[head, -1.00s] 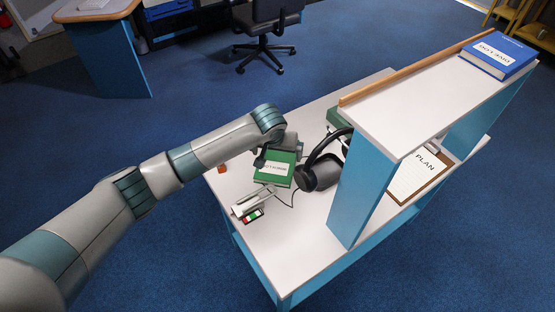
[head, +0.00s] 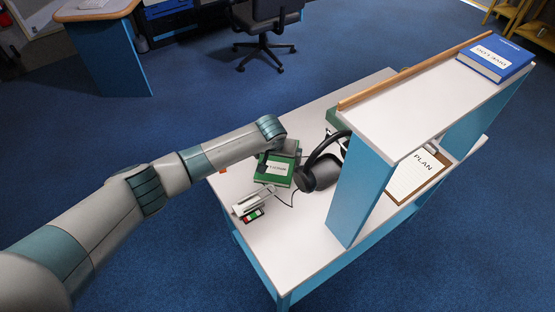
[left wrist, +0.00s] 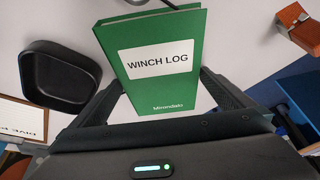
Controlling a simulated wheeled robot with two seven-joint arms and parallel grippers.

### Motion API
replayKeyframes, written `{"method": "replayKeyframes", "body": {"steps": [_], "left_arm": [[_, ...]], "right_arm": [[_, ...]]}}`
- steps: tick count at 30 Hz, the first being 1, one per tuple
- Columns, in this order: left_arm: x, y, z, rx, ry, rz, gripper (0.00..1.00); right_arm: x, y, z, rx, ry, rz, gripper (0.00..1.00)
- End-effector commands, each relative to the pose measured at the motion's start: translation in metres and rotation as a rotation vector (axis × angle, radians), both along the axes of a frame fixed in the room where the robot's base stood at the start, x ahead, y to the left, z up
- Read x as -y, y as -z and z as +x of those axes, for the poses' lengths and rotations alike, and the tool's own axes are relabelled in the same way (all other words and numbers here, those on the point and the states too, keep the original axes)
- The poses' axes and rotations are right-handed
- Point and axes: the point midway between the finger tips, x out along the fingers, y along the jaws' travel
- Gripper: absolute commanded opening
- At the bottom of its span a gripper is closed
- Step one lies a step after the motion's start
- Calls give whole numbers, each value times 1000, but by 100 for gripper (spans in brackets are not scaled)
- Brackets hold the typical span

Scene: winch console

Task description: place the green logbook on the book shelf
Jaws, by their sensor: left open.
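The green logbook (head: 277,168) lies on the white desktop, left of the headphones. In the left wrist view the logbook (left wrist: 165,65), labelled WINCH LOG, shows cover up between the two dark fingers. My left gripper (left wrist: 162,85) is open, with one finger on each side of the book's near end; I cannot tell whether they touch it. In the head view the wrist hangs above the far part of the book and hides some of it. The book shelf (head: 405,110) stands to the right on the desk, with a white top, blue sides and a wooden back rail. My right gripper is not in view.
Black headphones (head: 320,172) stand close to the logbook, beside the shelf. A blue book (head: 496,58) lies at the shelf top's far end; its nearer part is clear. A clipboard (head: 418,175) lies below. A white device (head: 252,200) sits near the desk's left edge.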

Motion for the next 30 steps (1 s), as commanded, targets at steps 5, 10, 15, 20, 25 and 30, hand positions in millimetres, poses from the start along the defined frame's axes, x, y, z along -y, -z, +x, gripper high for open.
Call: {"method": "replayKeyframes", "body": {"steps": [5, 10, 15, 20, 25, 30], "left_arm": [[0, 0, 0, 0, 0, 0, 100], [0, 0, 0, 0, 0, 0, 100], [0, 0, 0, 0, 0, 0, 67], [0, -1, 0, 1, 0, -1, 56], [0, -3, 1, 2, 0, -1, 56], [1, -14, 1, 2, 0, -4, 56]], "right_arm": [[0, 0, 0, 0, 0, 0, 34], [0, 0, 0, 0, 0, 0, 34], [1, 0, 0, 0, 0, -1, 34], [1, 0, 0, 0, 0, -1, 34], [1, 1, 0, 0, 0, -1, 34], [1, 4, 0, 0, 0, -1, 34]]}}
